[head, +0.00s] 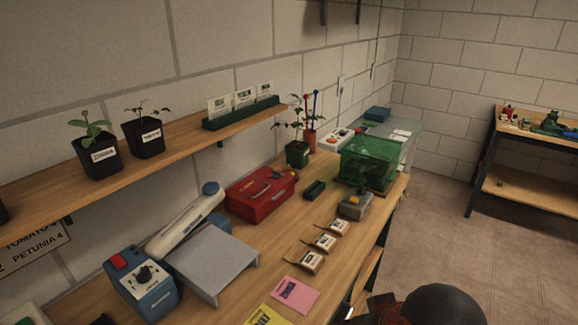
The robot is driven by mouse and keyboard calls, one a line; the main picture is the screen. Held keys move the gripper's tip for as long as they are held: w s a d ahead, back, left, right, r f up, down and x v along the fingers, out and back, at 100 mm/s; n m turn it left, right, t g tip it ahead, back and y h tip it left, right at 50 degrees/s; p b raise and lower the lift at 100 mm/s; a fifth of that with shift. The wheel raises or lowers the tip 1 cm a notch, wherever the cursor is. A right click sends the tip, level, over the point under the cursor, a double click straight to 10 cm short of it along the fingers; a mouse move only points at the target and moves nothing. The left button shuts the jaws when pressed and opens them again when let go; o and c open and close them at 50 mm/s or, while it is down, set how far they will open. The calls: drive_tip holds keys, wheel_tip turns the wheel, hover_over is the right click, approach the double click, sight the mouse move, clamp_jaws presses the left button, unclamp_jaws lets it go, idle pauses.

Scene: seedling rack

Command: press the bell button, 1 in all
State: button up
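No part in view is clearly marked as a bell. A small grey box (355,206) with a small yellowish part on top stands near the front edge of the bench, in front of the green-tinted clear case; I cannot tell if it is the bell button. A blue box (142,284) with a red button (118,261) and a dark knob stands at the lower left of the bench. My gripper is not in view. A dark rounded shape at the bottom right looks like part of my arm, away from both boxes.
The wooden bench (248,268) also holds a grey stand (213,262), a red toolbox (261,193), seed packets (325,242), a pink card (295,294) and a clear case (368,160). A shelf (190,139) with potted seedlings hangs above. Open floor (440,225) lies right.

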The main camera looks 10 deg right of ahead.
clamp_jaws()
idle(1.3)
